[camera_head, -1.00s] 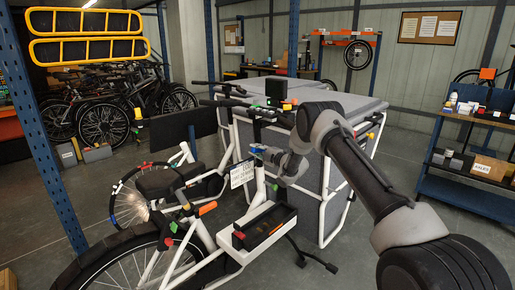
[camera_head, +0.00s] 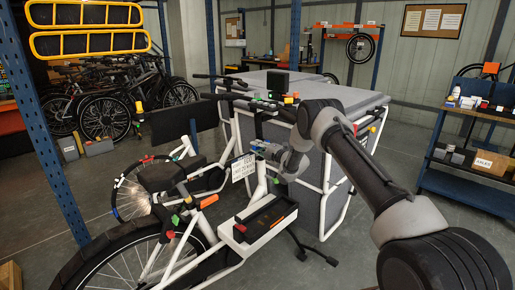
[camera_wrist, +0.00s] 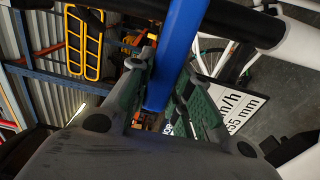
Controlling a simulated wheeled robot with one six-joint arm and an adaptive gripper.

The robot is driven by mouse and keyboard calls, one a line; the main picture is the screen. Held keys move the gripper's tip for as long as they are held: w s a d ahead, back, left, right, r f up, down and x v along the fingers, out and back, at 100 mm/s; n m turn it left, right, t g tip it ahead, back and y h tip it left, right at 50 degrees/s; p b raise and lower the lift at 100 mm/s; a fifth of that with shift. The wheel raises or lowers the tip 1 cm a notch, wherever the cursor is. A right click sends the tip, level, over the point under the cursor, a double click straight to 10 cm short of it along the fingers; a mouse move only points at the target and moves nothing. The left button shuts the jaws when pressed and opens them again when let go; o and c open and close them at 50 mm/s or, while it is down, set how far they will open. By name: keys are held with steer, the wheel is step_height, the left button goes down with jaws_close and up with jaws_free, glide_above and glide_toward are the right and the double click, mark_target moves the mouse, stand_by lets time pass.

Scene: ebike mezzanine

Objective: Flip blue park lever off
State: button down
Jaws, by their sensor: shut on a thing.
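The blue park lever (camera_wrist: 178,50) shows large in the wrist view, a long blue bar running from the top down between my fingers. My gripper (camera_wrist: 160,105) has its green-padded fingers on either side of the lever and is shut on it. In the head view my gripper (camera_head: 262,147) is at the white frame of the cargo bike, in front of its grey box. The lever itself is hard to make out there, mostly covered by my gripper.
A white sign (camera_head: 243,168) hangs left of my gripper. The bike's open tray (camera_head: 262,222) is below it, and the grey cargo box (camera_head: 315,100) is behind. A blue upright (camera_head: 50,130) stands at the left. A laden shelf (camera_head: 470,150) stands at the right, with clear floor before it.

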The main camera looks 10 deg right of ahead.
steer(key=c, duration=1.3)
jaws_free()
steer(key=shift+f, duration=0.1)
